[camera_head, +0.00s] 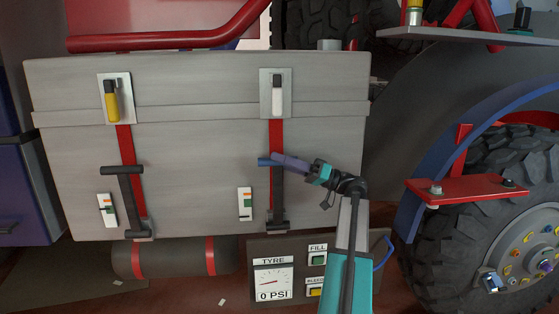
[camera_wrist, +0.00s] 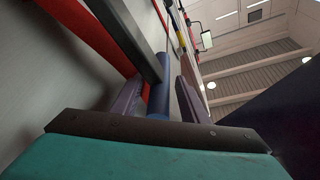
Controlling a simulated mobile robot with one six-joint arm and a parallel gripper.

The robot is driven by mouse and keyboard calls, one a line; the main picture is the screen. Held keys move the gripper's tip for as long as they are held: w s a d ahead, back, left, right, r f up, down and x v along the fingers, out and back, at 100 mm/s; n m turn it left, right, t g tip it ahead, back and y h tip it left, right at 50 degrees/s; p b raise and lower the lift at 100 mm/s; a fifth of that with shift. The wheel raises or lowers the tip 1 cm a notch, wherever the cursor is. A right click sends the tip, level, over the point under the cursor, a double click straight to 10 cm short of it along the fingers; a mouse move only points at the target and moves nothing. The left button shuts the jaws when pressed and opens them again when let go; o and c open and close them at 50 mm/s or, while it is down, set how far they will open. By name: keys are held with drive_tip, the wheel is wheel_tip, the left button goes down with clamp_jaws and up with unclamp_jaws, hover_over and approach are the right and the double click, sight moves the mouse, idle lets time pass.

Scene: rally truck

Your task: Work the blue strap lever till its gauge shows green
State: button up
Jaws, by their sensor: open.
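The blue strap lever is a dark bar (camera_head: 279,203) on the right red strap of a grey case, with a blue handle (camera_head: 263,161) at its upper end. In the wrist view the blue handle (camera_wrist: 160,95) runs between the two purple fingers of my gripper (camera_wrist: 158,98). In the head view my gripper (camera_head: 284,162) reaches in from the right at the handle. The fingers are apart, one on each side of the handle; whether either touches it is unclear. The lever's gauge (camera_head: 245,204) is a white plate left of the strap, with orange and green marks; its reading is too small to tell.
The left strap has a black-handled lever (camera_head: 122,171) and its own gauge (camera_head: 107,210). Yellow (camera_head: 111,101) and white (camera_head: 277,95) latches sit above the straps. A tyre panel (camera_head: 272,280) stands below; a large wheel (camera_head: 500,220) and red step (camera_head: 465,190) lie right.

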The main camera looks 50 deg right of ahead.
drive_tip(key=shift+w+a, duration=0.15)
clamp_jaws()
drive_tip(key=shift+a, duration=0.1)
idle(0.3)
